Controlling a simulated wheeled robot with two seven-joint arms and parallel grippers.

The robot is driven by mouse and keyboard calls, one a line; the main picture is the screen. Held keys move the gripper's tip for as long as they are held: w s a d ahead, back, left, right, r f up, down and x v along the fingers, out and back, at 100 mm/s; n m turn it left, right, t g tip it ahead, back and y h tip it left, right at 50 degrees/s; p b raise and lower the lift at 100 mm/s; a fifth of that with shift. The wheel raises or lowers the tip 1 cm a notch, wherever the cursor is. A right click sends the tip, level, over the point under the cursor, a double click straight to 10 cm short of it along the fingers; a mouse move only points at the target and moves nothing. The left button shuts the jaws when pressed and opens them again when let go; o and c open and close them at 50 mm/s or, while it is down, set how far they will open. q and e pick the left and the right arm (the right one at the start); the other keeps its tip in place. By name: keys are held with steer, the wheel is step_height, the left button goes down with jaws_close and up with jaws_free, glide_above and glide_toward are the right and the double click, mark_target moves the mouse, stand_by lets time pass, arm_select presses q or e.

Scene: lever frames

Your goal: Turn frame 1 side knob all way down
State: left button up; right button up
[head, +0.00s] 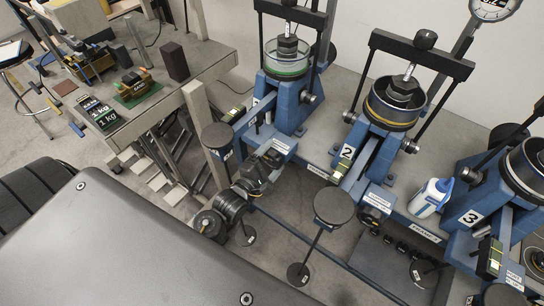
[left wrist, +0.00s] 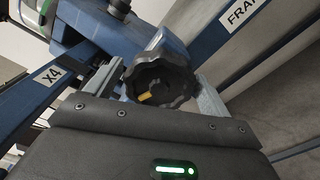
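Frame 1 (head: 286,98) is the blue stand at the top middle of the head view, with a glass-sided cell and a black crossbar above. My left gripper (head: 262,170) is at its lower front, beside the small frame sign, and hides the side knob there. In the left wrist view a black lobed knob (left wrist: 160,78) with a yellow mark at its lower left sits between my two fingers (left wrist: 158,85). The fingers are wide apart, one on each side. A narrow gap shows at the left; contact at the right is unclear. My right gripper is not in view.
Frame 2 (head: 390,105) and frame 3 (head: 500,190) stand to the right, with a white bottle (head: 431,197) between them. Round black lever pads (head: 333,206) stick out in front. A side table (head: 150,95) with 1 kg weights (head: 100,112) is at the left.

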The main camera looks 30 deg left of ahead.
arm_select(q)
steer(key=s, duration=0.1)
steer(key=s+p, duration=0.1)
steer(key=s, duration=0.1)
steer(key=s+p, duration=0.1)
steer(key=s, duration=0.1)
steer(key=shift+s+a+r, duration=0.15)
steer(key=shift+a, duration=0.25)
steer(key=shift+s+p, duration=0.3)
steer(key=shift+s, duration=0.1)
